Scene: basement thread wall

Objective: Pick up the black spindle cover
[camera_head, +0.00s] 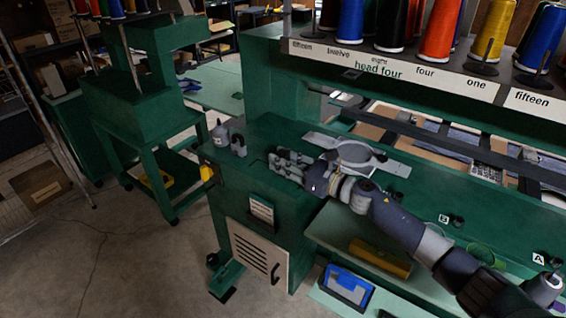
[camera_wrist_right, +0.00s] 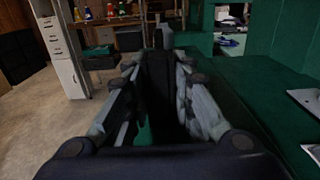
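My right gripper (camera_head: 279,163) is above the green machine top at its left end, pointing left. Its two fingers (camera_wrist_right: 157,78) are spread apart in the right wrist view. A dark upright shape (camera_wrist_right: 159,92) shows between and beyond the fingers there. I cannot tell whether it is the black spindle cover or whether the fingers touch it. In the head view I cannot clearly make out the cover near the fingers. My left gripper is not in view.
A grey bottle (camera_head: 220,134) and a small grey container (camera_head: 238,146) stand left of the gripper. A round grey hoop plate (camera_head: 356,153) lies behind my right wrist. Thread cones (camera_head: 440,30) line the rack above. A blue box (camera_head: 346,287) sits low in front.

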